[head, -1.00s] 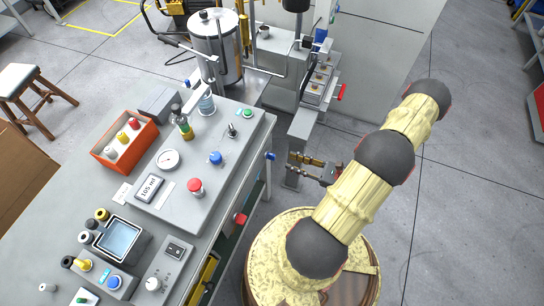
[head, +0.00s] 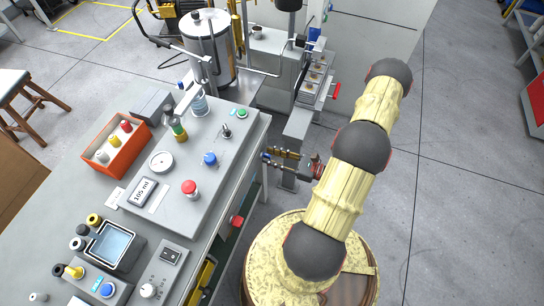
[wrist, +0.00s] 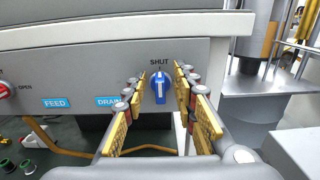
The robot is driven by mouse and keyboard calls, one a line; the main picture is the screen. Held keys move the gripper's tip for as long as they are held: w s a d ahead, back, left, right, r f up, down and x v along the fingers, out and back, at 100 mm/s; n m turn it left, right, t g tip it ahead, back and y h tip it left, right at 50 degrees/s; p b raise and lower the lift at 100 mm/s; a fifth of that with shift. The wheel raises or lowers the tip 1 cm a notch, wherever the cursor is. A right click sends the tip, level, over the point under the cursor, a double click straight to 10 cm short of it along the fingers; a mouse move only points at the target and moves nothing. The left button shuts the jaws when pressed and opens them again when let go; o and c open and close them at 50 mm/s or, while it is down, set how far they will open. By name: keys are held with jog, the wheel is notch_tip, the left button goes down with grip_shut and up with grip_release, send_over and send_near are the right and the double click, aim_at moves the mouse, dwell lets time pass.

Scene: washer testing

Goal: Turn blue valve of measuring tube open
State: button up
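The blue valve (wrist: 160,88) shows in the wrist view on the grey side panel, with its handle upright below the word SHUT. It also shows in the head view as a small blue knob (head: 265,156) on the bench's right side. My gripper (wrist: 161,92) is open, with its yellow-padded fingers to the left and right of the valve. The fingertips are close to the handle, with a gap visible on each side; I cannot tell their exact depth. In the head view my gripper (head: 274,157) points left at the valve. I cannot tell which vessel is the measuring tube.
A red valve (wrist: 5,91) marked OPEN sits left on the same panel, with FEED (wrist: 56,103) and DRAIN (wrist: 107,101) labels between. A red knob (head: 237,221) is farther along the bench side. A steel tank (head: 207,45) stands at the back.

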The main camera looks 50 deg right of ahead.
jog(key=shift+c, duration=1.2)
jog(key=c, duration=0.4)
grip_shut()
jog(key=m+p, duration=0.2)
jog(key=m, duration=0.4)
jog(key=d+f+m+p, duration=0.1)
jog(key=m+p, duration=0.1)
jog(key=m, duration=0.4)
jog(key=m+p, duration=0.3)
jog(key=m, duration=0.2)
jog(key=shift+w+d+f+m, duration=0.2)
jog(key=shift+w+m, duration=0.05)
jog(key=shift+m, duration=0.15)
